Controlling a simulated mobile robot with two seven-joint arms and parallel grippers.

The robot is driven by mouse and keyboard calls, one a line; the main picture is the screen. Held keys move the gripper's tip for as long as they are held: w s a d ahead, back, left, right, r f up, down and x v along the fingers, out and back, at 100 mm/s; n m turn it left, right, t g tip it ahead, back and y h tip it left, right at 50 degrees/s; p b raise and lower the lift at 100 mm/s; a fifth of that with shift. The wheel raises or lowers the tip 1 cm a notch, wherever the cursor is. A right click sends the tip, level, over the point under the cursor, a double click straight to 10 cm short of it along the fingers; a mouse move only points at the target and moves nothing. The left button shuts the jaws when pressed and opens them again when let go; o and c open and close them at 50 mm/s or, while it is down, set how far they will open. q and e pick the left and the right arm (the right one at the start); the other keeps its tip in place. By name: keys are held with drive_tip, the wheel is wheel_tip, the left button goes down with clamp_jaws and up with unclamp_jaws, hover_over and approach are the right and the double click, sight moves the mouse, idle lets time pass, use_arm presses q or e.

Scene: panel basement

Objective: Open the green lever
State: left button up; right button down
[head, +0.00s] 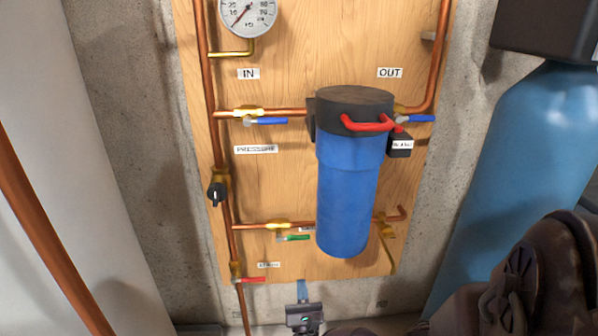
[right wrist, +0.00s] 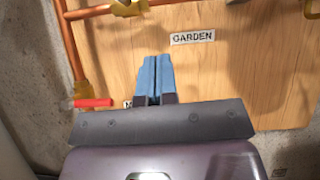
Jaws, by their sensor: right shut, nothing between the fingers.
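The green lever (head: 293,238) is on a brass valve (head: 277,224) in the lower horizontal copper pipe on the wooden panel. It points right, roughly along the pipe and just below it. My right gripper (head: 302,288) is below the lever, near the panel's bottom edge and apart from the lever. Its blue fingers (right wrist: 156,78) are pressed together with nothing between them in the right wrist view. I cannot make out the green lever in that view. My left gripper is not in view.
A red lever (head: 250,280) is to the lower left and also shows in the right wrist view (right wrist: 92,102). A blue filter housing (head: 346,190) stands right of the green lever. Blue levers (head: 268,121) are higher up. A blue tank (head: 520,150) is at the right.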

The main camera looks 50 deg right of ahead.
drive_tip(key=v, duration=0.3)
drive_tip(key=shift+s+a, duration=0.1)
drive_tip(key=shift+a, duration=0.05)
idle(0.6)
